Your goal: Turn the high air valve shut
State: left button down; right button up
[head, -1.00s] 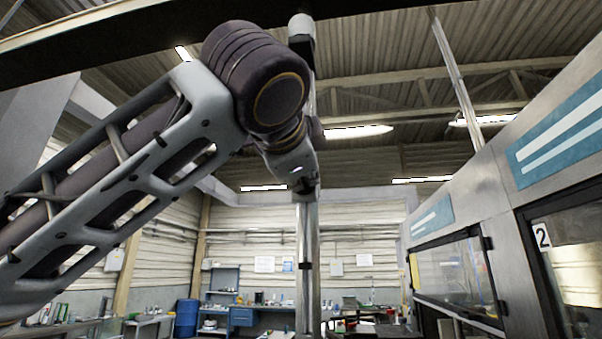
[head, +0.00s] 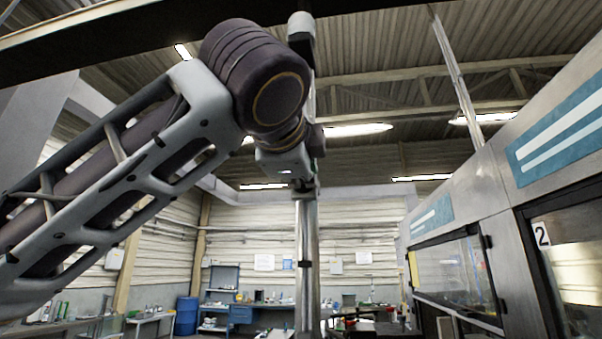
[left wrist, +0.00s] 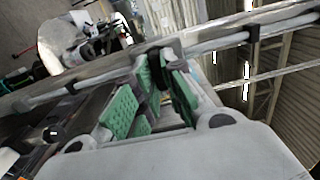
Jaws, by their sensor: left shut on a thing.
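A vertical metal pipe (head: 307,235) stands in the middle of the head view. My left arm reaches up to it from the left, and its wrist lies in front of the pipe. In the left wrist view the pipe (left wrist: 95,72) runs slanting across the picture. My left gripper (left wrist: 155,90) shows there with its green-padded fingers close together near the pipe, shut on the air valve's handle. The handle is mostly hidden between the pads, so its angle cannot be made out. My right gripper is in neither view.
A machine with windowed doors and a "2" label (head: 541,235) stands along the right. A blue barrel (head: 186,316) and a workbench (head: 262,313) are at the back. A dark beam (head: 110,30) crosses overhead. The air right of the pipe looks clear.

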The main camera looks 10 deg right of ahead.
pick_arm(q)
jog(key=shift+f, duration=0.1)
jog(key=c, duration=1.5)
grip_release()
jog(key=v, duration=1.2)
